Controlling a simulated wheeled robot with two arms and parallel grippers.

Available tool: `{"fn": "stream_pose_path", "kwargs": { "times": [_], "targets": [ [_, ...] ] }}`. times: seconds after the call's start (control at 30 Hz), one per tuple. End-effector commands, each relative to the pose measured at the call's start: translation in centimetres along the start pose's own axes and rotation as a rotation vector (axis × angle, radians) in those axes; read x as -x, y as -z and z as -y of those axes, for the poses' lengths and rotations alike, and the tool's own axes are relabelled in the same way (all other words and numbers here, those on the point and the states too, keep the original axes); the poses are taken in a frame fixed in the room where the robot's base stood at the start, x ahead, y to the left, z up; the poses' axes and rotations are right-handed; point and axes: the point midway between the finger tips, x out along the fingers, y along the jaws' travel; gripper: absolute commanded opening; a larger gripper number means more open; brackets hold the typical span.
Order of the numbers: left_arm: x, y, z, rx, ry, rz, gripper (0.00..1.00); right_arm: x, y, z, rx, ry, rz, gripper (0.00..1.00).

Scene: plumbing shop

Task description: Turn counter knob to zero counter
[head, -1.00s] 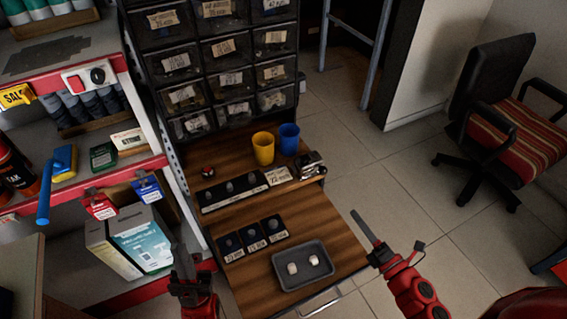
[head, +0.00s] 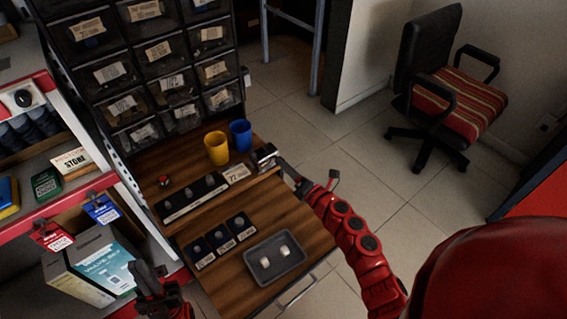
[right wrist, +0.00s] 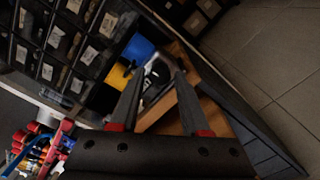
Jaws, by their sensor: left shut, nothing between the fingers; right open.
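The counter (head: 265,153), a small metallic and dark device, sits at the right edge of the wooden bench (head: 292,222), beside a paper label (head: 236,173). In the right wrist view the counter (right wrist: 157,72) shows between and just beyond my fingertips. Its knob is too small to make out. My right gripper (head: 282,166) is open and right at the counter; I cannot tell if it touches. In its own view the two dark fingers (right wrist: 160,82) stand apart. My left gripper (head: 146,268) is shut and empty, low at the left of the bench.
A yellow cup (head: 216,148) and a blue cup (head: 240,138) stand just behind the counter. A grey tray (head: 258,275) with two white pieces, several dark knobs and a red button (head: 164,181) are on the bench. Drawers (head: 150,75) rise behind; open floor lies right.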

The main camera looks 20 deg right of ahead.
Motion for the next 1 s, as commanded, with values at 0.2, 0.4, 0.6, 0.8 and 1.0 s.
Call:
{"fn": "stream_pose_path", "kwargs": {
  "times": [0.2, 0.4, 0.6, 0.8, 1.0],
  "targets": [
    [-0.09, 0.01, 0.00, 0.000, 0.000, 0.000, 0.00, -1.31, 0.10, 0.07, 0.000, 0.002, -0.001, 0.46],
    [-0.08, 0.01, 0.00, 0.000, 0.000, 0.000, 0.00, -1.34, 0.10, 0.08, 0.000, 0.002, -0.001, 0.46],
    [-0.08, 0.02, 0.01, 0.000, 0.000, 0.000, 0.00, -1.32, 0.09, 0.07, 0.000, 0.002, -0.001, 0.17],
    [-0.08, 0.01, 0.00, 0.000, 0.000, 0.000, 0.00, -1.31, 0.08, 0.07, 0.000, 0.002, -0.001, 0.00],
    [-0.15, 0.02, 0.01, 0.000, 0.000, 0.000, 0.00, -1.30, 0.07, 0.05, -0.011, 0.002, -0.001, 0.00]
  ]
}}
